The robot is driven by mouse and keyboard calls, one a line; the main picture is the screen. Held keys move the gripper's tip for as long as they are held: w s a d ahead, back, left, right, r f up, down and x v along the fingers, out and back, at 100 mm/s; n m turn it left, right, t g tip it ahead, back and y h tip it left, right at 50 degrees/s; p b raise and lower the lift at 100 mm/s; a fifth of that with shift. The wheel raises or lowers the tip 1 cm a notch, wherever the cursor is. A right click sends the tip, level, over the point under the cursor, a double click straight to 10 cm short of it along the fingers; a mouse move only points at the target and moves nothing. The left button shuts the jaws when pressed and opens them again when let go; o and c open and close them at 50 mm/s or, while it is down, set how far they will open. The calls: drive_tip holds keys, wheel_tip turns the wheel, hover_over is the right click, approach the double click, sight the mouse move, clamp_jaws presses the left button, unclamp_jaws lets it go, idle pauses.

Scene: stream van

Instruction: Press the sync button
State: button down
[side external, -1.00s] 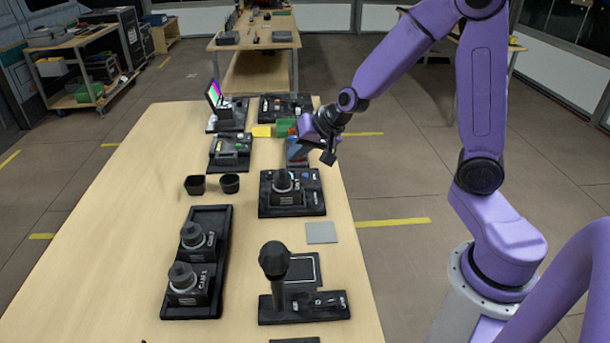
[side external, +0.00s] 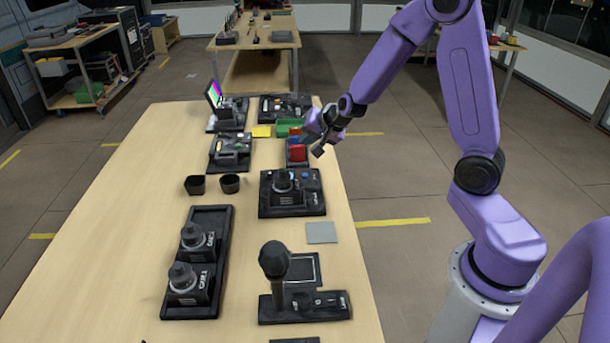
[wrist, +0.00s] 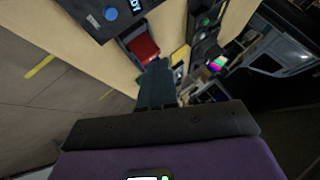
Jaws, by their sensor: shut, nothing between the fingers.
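A black console (side external: 292,193) on the right side of the table carries a dark knob and a small blue button (side external: 305,174); a blue button also shows at the top of the wrist view (wrist: 110,14). My gripper (side external: 318,151) is shut and empty, in the air near the table's right edge, behind the console in the side view. In the wrist view its fingers (wrist: 157,68) appear just below a red block (wrist: 143,48) in a dark holder. The red block also shows in the side view (side external: 297,153).
Two black cups (side external: 212,184), a long tray with two camera units (side external: 207,262), a lever unit (side external: 275,265) and a grey pad (side external: 321,232) stand on the table. A small colour screen (side external: 214,94) is at the back. The left side is bare.

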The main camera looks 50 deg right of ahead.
drive_tip(key=shift+f, duration=3.85)
drive_tip(key=shift+f, duration=0.2)
drive_tip(key=shift+f, duration=0.25)
drive_tip(key=shift+f, duration=0.4)
drive_tip(key=shift+r, duration=0.85)
drive_tip(key=shift+r, duration=0.1)
drive_tip(key=shift+r, duration=2.4)
